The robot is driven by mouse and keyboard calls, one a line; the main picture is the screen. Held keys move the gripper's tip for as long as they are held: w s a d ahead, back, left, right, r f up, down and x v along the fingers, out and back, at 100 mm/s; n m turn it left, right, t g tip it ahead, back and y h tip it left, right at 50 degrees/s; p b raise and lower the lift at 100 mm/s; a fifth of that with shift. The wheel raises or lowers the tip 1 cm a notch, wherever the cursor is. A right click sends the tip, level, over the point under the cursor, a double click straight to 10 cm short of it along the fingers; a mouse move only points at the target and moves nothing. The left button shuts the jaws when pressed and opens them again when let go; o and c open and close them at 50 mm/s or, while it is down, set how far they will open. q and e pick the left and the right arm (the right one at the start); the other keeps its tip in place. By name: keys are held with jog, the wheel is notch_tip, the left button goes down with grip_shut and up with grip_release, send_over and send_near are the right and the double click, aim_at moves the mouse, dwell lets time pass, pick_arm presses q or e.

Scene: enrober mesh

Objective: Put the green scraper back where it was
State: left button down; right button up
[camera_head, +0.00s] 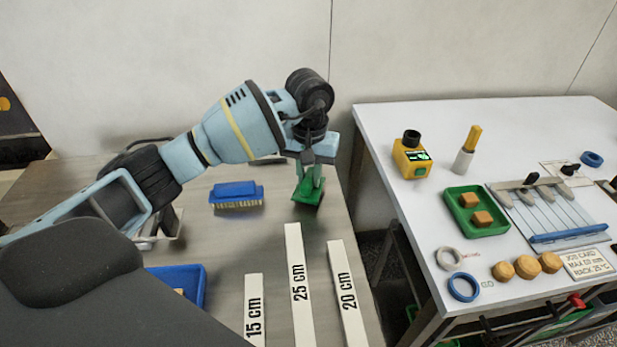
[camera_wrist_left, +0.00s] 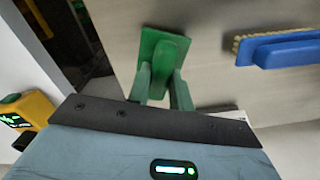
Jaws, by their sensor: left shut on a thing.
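The green scraper (camera_head: 307,193) is at the right part of the metal table (camera_head: 285,222), below my left gripper (camera_head: 312,165). My left gripper is shut on the scraper. In the left wrist view the green scraper (camera_wrist_left: 162,50) sits between the fingers of my left gripper (camera_wrist_left: 160,88). Its wide green part faces the table; I cannot tell whether it touches the surface. My right gripper is not in view.
A blue brush (camera_head: 236,195) lies left of the scraper. Strips marked 15 cm (camera_head: 255,310), 25 cm (camera_head: 298,285) and 20 cm (camera_head: 346,290) lie in front. A blue bin (camera_head: 198,285) is front left. The white table (camera_head: 400,215) stands right, across a gap.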

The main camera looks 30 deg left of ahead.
aim_at(309, 175)
pick_arm(q)
jog(key=shift+f, duration=0.7)
jog(key=shift+f, duration=0.25)
jog(key=c, duration=1.3)
grip_release()
jog(key=shift+r, duration=0.1)
jog(key=shift+o, duration=0.2)
jog(key=shift+r, duration=0.1)
notch_tip(309, 175, up, 12)
